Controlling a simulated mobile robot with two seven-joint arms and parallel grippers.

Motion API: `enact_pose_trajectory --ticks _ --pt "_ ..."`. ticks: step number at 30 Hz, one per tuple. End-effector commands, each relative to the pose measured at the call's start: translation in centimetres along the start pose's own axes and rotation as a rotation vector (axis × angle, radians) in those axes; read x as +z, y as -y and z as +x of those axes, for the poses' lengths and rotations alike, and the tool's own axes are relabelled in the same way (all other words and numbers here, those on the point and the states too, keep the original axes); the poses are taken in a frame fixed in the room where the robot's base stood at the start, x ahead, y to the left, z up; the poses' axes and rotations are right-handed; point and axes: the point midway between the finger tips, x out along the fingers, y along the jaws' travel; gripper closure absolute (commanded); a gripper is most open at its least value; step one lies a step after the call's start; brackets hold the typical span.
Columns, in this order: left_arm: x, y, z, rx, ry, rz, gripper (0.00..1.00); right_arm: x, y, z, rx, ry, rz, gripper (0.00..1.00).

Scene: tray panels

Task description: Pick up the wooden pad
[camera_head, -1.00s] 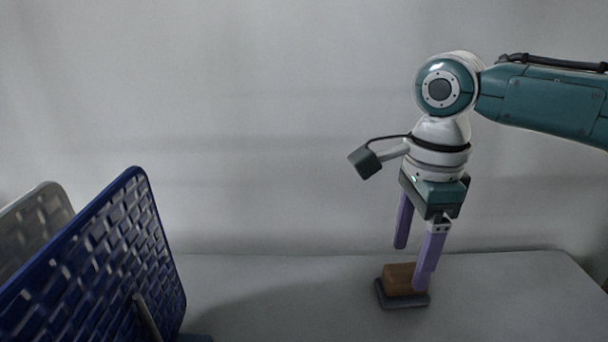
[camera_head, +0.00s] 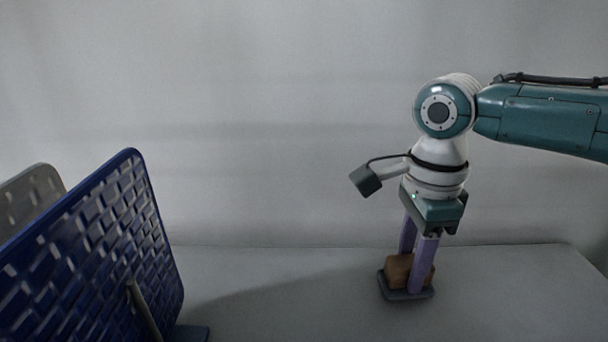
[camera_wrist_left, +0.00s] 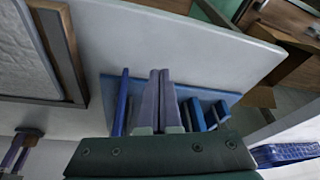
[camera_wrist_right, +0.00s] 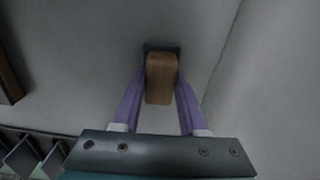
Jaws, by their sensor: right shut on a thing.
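The wooden pad (camera_head: 397,271), a small brown block, sits on a dark grey base (camera_head: 405,296) on the table. My right gripper (camera_head: 411,275) points down from above, with its purple fingers shut on the sides of the pad. In the right wrist view the pad (camera_wrist_right: 161,80) lies between both fingers, with part of the dark base (camera_wrist_right: 162,46) behind it. My left gripper is out of the head view; in the left wrist view its fingers (camera_wrist_left: 160,75) lie side by side, shut and empty.
A blue textured panel (camera_head: 110,240) stands at the left on the table, with a grey panel (camera_head: 30,195) behind it. The grey table (camera_head: 290,290) is clear between the blue panel and the pad. A plain wall (camera_head: 270,120) rises behind.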

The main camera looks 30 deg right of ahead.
Motion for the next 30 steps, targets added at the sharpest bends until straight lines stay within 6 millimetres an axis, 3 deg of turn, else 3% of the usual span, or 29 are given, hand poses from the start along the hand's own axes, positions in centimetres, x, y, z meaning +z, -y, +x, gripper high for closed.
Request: enact_pose_trajectory --ticks 6,20,26,30 --pt "0.0 0.0 0.0 -0.001 0.001 0.002 1.0 0.0 0.0 0.0 0.0 0.0 0.0 1.0" --pt "0.0 0.3 -0.2 -0.008 0.002 0.01 1.0 0.0 0.0 -0.5 0.0 0.001 0.0 1.0" --pt "-0.4 0.3 -1.4 -0.007 0.002 0.01 1.0 0.1 0.1 -3.0 -0.002 0.002 0.0 1.0" --pt "-0.8 0.3 -2.7 -0.007 0.002 0.009 1.0 0.0 0.1 -6.3 -0.004 0.002 -0.001 1.0"
